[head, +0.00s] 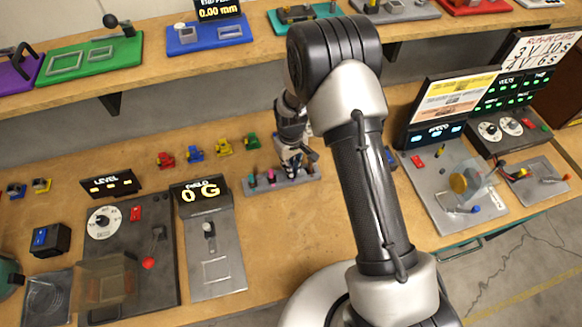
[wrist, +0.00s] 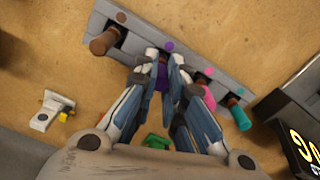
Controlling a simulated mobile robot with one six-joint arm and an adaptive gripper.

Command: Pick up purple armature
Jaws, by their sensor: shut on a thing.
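The purple armature (wrist: 162,77) sits between the fingers of my gripper (wrist: 165,62) in the wrist view, and the gripper is shut on it. The fingers hide most of it. It is at the grey rack (wrist: 235,85), in line with a purple dot on the rack; I cannot tell whether it is still seated. A brown armature (wrist: 104,42) is on one side, and a pink one (wrist: 209,97) and a teal one (wrist: 241,117) are on the other. In the head view my gripper (head: 292,165) is down over the rack (head: 310,183), and the purple armature is hidden.
A scale reading 0 G (head: 216,275) stands front left. A speed-test station (head: 430,190) stands right. Bare bench lies in front of the rack.

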